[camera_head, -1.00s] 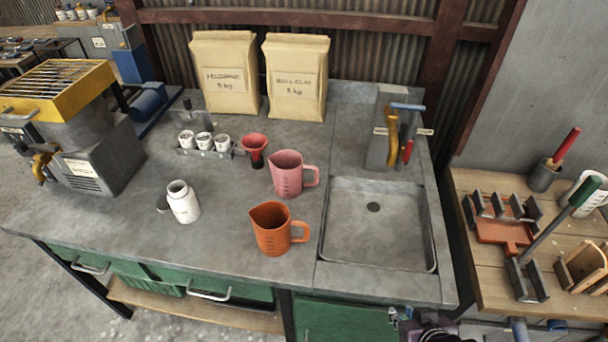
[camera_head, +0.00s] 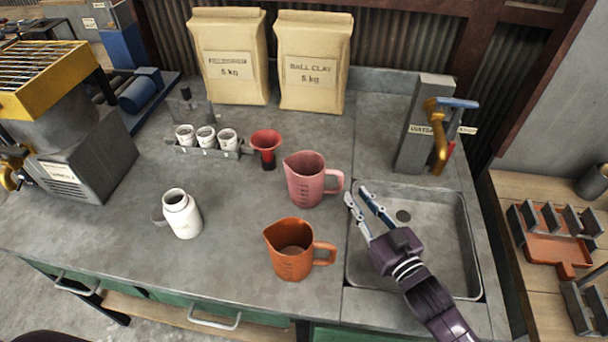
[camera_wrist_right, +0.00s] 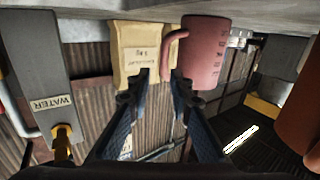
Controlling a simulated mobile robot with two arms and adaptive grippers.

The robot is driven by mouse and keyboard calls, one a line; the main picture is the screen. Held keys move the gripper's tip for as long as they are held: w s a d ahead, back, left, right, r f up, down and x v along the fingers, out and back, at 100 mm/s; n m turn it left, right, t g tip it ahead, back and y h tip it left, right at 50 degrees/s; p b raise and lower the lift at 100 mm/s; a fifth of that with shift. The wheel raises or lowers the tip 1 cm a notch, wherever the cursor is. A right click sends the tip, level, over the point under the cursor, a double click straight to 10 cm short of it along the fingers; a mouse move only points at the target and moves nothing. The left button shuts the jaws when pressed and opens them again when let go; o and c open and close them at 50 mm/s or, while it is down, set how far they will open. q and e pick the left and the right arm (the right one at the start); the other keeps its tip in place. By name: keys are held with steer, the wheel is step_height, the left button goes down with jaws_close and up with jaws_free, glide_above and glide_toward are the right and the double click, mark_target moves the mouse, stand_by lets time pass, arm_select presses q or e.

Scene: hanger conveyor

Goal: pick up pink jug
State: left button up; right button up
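The pink jug (camera_head: 305,180) stands upright on the grey counter, its handle (camera_head: 336,181) pointing right. My right gripper (camera_head: 357,194) is open and empty over the left part of the sink, just right of the jug's handle and apart from it in the head view. In the right wrist view the pink jug (camera_wrist_right: 206,52) appears upside down, beyond the two spread fingers (camera_wrist_right: 158,80), with its handle near the gap between them. My left gripper is not clearly in view; only a dark part shows at the bottom left edge of the head view.
An orange jug (camera_head: 288,252) stands close in front of the pink one. A red funnel (camera_head: 266,145) and white cups (camera_head: 206,138) are behind left. A white bottle (camera_head: 181,214) stands left. The sink (camera_head: 462,240) and its tap (camera_head: 438,135) are right. Two clay bags (camera_head: 313,65) stand behind.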

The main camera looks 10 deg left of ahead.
mark_target(342, 187)
steer(key=w+f, duration=0.1)
steer(key=a+f+b, duration=0.1)
steer(key=shift+w+a+f+y, duration=0.3)
steer(key=shift+w, duration=0.1)
steer(key=x, duration=0.5)
steer(key=shift+a+r+p, duration=0.1)
steer(key=shift+p, duration=0.3)
steer(key=shift+w+a, duration=0.15)
steer(key=shift+w, duration=0.1)
arm_select(q)
steer(key=shift+w+a+f, duration=0.15)
steer(key=shift+w+f, duration=0.1)
steer(key=shift+f, duration=0.6)
steer(key=shift+s, duration=0.1)
arm_select(e)
steer(key=shift+c, duration=0.3)
arm_select(q)
steer(key=shift+s, duration=0.4)
arm_select(e)
jaws_close()
